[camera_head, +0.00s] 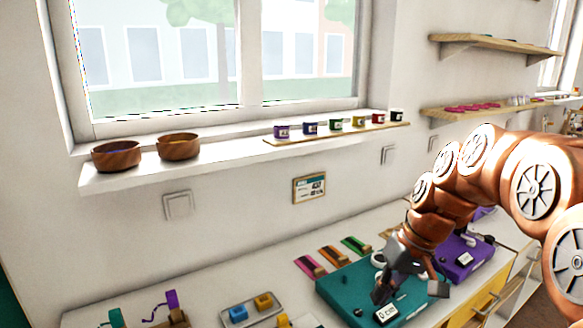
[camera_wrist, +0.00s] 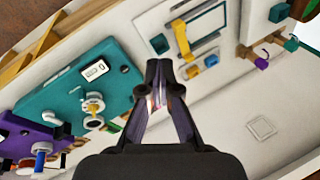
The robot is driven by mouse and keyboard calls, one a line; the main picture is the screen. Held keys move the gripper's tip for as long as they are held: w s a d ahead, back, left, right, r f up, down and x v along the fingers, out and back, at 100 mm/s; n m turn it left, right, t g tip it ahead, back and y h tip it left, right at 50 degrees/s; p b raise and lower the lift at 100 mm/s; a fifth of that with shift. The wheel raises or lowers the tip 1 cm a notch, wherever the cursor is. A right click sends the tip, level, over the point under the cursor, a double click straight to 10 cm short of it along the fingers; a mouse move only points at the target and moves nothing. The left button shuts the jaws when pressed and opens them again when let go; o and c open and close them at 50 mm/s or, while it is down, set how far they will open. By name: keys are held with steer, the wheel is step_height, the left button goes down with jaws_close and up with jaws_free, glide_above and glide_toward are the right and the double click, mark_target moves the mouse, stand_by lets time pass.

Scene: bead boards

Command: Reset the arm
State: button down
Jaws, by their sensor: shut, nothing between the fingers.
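My gripper (camera_head: 382,290) hangs at the end of my copper-coloured arm, over the teal board (camera_head: 338,290) on the counter. Its fingers are together and hold nothing. In the wrist view my gripper (camera_wrist: 161,78) is in the middle, with the teal board (camera_wrist: 62,82) to its left. The arm is bent down from the right side of the head view and hides part of the teal board and of the purple board (camera_head: 478,262) behind it. I cannot tell whether the fingertips touch the teal board.
A tray (camera_head: 232,322) with blue and yellow blocks lies left of the teal board. Coloured strips (camera_head: 333,256) lie behind it. Wooden bowls (camera_head: 116,156) and several small jars (camera_head: 335,124) stand on the windowsill. A yellow drawer (camera_head: 478,312) is below the counter.

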steer(key=s+f+m+g+h+p, duration=0.1)
steer(key=s+f+h, duration=0.1)
steer(key=s, duration=1.1)
steer(key=s+d+f+m+g+h, duration=0.1)
steer(key=s+f, duration=0.4)
steer(key=s, duration=0.8)
steer(key=shift+h+p, duration=0.4)
steer(key=shift+h, duration=0.1)
steer(key=shift+s, duration=0.1)
